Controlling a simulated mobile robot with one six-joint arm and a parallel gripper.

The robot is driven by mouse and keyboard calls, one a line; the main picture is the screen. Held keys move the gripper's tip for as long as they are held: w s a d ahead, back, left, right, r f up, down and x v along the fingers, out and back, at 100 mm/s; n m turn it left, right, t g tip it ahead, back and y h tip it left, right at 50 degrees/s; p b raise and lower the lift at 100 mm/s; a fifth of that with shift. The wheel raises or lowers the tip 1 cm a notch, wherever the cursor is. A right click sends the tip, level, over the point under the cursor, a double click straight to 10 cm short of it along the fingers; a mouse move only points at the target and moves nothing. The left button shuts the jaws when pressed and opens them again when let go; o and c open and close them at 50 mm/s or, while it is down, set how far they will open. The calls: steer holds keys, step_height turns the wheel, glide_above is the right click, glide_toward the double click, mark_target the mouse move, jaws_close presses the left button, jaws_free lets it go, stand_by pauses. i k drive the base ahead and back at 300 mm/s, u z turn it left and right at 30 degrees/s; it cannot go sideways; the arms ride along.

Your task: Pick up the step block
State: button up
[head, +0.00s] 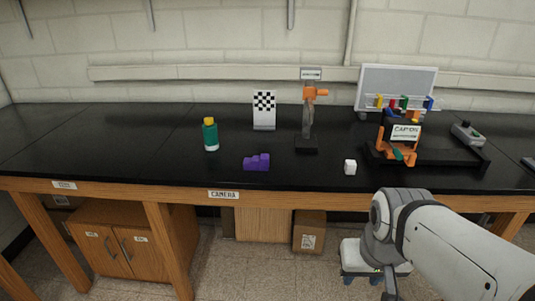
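The purple step block (257,162) lies on the black bench top, left of centre and near the front edge, just above the CAMERA label. It has a stepped outline, higher at its right end. Nothing touches it. My arm comes in at the lower right, in front of the bench, and bends downward. My gripper cannot be made out; the lower end of the arm runs toward the bottom edge of the picture. The step block is well to the left of and above my arm.
A green bottle with a yellow cap (210,135) stands behind left of the block. An orange fixture (397,148) sits at right. The bench's left part is clear.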

mark_target(262, 163)
steer(key=u, duration=0.45)
steer(key=i, duration=1.05)
steer(key=u, duration=0.2)
